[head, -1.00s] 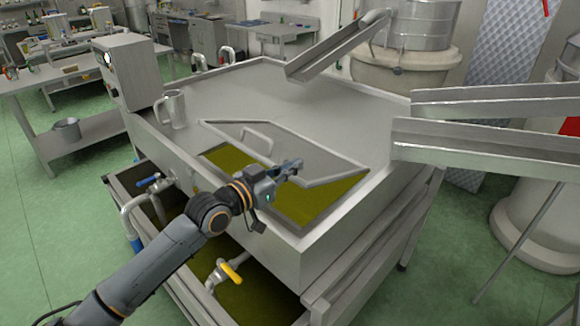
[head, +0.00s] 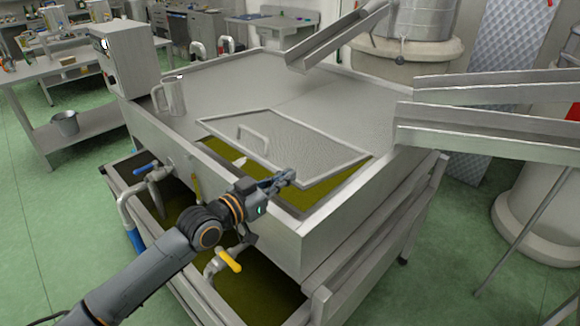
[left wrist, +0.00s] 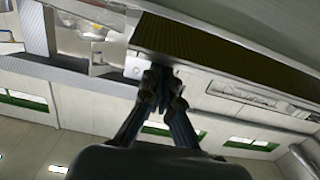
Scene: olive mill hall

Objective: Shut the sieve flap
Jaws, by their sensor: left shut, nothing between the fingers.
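The sieve flap (head: 300,143) is a grey mesh panel with a light frame and a bar handle (head: 252,138). It is partly open, tilted over an opening with yellow-green liquid (head: 223,150), which shows along its near side. My left gripper (head: 287,177) is shut and empty at the flap's near edge, by the front corner. I cannot tell if it touches. In the left wrist view the shut fingertips (left wrist: 161,74) are beside the end of a dark mesh panel with a pale edge, likely the flap (left wrist: 215,48). My right gripper is not in view.
The flap is in the top of a steel tank (head: 335,215). A metal jug (head: 170,97) stands left of the flap, near a control box (head: 125,60). Metal chutes (head: 490,130) reach in from the right. A yellow-handled valve (head: 229,260) is below the front rim.

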